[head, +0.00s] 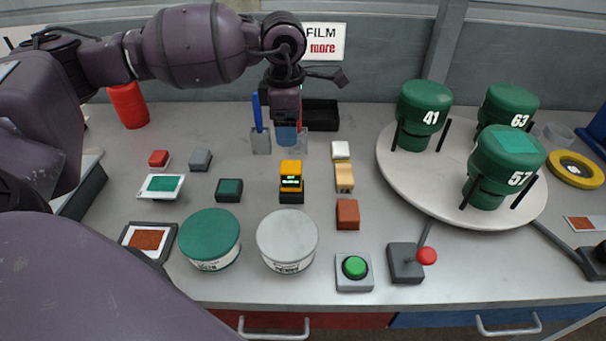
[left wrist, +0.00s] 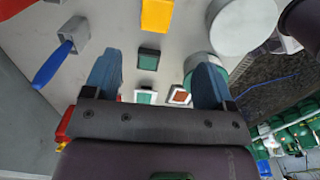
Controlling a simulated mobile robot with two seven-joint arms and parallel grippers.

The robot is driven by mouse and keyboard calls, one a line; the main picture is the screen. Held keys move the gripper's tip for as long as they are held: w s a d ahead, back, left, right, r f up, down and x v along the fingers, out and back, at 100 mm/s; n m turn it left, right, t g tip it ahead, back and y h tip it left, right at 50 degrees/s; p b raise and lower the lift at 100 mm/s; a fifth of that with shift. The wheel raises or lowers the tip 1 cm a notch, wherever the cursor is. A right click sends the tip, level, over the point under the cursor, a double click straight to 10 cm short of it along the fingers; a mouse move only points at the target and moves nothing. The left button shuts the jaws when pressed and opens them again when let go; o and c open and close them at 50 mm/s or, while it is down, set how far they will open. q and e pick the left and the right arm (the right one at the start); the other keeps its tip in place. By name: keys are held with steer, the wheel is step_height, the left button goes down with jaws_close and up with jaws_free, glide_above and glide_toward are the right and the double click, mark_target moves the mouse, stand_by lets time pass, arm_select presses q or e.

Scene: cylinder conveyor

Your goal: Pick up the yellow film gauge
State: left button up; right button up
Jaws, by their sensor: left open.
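The yellow film gauge (head: 291,172) stands upright on the grey bench in the head view. It has a lit green display and sits on or just behind a dark block (head: 291,197). In the left wrist view a yellow body, apparently the gauge (left wrist: 157,15), shows at the top edge, partly cut off. My left gripper (head: 286,138) hangs down behind and above the gauge, apart from it. In the left wrist view its two blue fingers (left wrist: 156,80) are spread wide with nothing between them. My right gripper is in neither view.
Round tins (head: 287,240) are in front. A turntable (head: 400,177) with green cylinders is at right.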

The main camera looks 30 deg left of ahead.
mark_target(291, 166)
arm_select(q)
steer(key=f, duration=0.1)
steer(key=w+f, duration=0.1)
steer(key=f+b, duration=0.1)
steer(key=shift+w+a+f, duration=0.1)
steer(key=shift+w+f, duration=0.15)
steer(key=shift+s+f, duration=0.1)
steer(key=shift+f, duration=0.2)
step_height(291, 166, down, 4)
steer(key=shift+f, duration=0.2)
steer(key=shift+s+f, duration=0.1)
steer(key=shift+f, duration=0.6)
step_height(291, 166, down, 4)
steer(key=shift+s+a+f+b, duration=0.1)
steer(key=shift+b, duration=0.2)
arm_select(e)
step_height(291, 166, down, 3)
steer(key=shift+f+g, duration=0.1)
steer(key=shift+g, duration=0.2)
arm_select(q)
steer(key=shift+c, duration=0.4)
steer(key=c, duration=1)
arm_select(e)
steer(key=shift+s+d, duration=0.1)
